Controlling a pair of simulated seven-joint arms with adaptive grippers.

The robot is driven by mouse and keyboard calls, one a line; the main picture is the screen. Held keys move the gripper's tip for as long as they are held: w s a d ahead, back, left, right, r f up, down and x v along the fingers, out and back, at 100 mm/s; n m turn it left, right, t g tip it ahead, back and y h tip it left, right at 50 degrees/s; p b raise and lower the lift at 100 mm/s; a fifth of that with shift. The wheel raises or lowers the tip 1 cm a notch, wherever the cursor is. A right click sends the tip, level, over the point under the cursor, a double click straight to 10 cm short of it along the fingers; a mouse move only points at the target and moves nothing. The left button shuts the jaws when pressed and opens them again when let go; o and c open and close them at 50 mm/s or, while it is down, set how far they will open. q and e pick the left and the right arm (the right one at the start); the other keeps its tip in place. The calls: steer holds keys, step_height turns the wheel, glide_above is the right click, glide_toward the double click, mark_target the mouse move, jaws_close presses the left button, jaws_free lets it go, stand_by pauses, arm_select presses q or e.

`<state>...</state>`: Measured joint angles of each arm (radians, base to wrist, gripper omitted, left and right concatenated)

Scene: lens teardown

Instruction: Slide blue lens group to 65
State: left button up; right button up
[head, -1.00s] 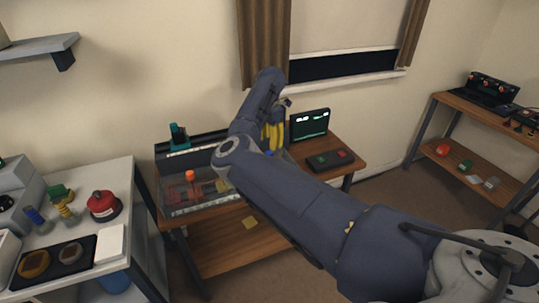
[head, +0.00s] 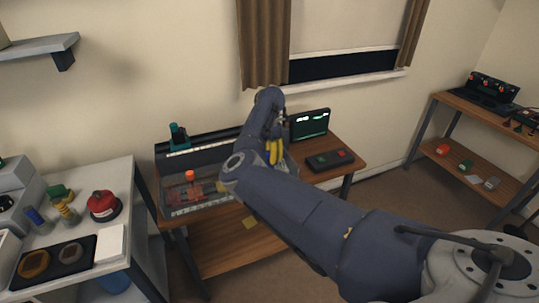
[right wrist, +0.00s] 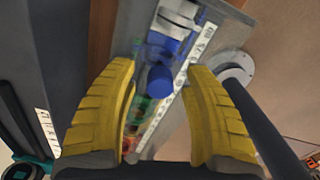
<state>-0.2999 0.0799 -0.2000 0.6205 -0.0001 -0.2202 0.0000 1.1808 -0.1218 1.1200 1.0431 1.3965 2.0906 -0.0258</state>
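The blue lens group shows in the right wrist view with its blue knob (right wrist: 160,78) standing up from the bench. My right gripper (right wrist: 160,115) is open, with one yellow finger on each side. The knob lies between the fingers toward the far side, with visible gaps, and nothing is held. In the head view my right gripper (head: 274,152) is over the right part of the lens bench (head: 205,208), and the blue group is hidden there. A white scale strip (right wrist: 192,68) runs beside the groups; its numbers are too small to read. My left gripper is not in view.
A group with an orange knob (head: 189,175) stands on the bench's left part. A green part (right wrist: 142,108) sits near the blue group. A lit monitor (head: 310,124) and a button box (head: 330,159) stand right of the bench. A teal device (head: 179,137) stands behind it.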

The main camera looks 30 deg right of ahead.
jaws_close()
stand_by(0.3)
steer(key=a, duration=0.2)
steer(key=shift+w+a, duration=0.25)
steer(key=shift+a, duration=0.1)
steer(key=shift+o, duration=0.2)
jaws_free()
steer(key=shift+r, duration=0.1)
